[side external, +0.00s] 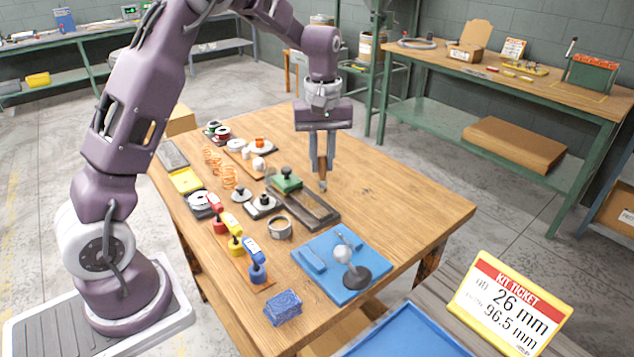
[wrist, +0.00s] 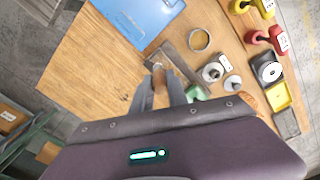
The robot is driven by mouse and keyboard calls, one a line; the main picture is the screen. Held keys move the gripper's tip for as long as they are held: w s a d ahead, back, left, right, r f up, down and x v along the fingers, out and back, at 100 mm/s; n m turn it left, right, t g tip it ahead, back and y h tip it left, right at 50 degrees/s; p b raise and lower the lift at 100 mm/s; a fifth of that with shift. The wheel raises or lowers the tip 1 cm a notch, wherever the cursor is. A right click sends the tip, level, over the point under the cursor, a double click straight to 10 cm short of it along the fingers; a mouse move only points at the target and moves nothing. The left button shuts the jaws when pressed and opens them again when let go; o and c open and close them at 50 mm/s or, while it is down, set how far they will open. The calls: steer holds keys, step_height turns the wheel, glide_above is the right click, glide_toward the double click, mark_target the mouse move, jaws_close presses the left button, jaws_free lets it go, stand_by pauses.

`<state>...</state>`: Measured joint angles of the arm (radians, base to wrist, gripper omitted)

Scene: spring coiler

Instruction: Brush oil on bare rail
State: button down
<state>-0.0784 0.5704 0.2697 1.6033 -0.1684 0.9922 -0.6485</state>
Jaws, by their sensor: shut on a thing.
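My gripper (side external: 321,172) points straight down over the far right side of the wooden table. It is shut on a small brush, whose pale tip (side external: 323,184) shows just below the fingers; the brush is mostly hidden by them. The rail also shows in the wrist view (wrist: 172,52). I cannot tell whether the tip touches the rail.
A blue mat (side external: 330,285) with a knobbed stand lies nearer the front. A round tin (side external: 279,228) sits left of the rail. Red, yellow and blue tagged pieces (side external: 235,243), spools and orange coils fill the left side. The table's right side is clear.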

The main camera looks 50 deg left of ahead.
mark_target(324, 180)
steer(key=a, duration=1)
steer(key=shift+w+a+f, duration=0.1)
steer(key=shift+a+f, duration=0.05)
steer(key=shift+f, duration=2.9)
steer(key=shift+f, duration=0.45)
steer(key=shift+d, duration=5.3)
steer(key=shift+a, duration=5.4)
steer(key=shift+d, duration=2.9)
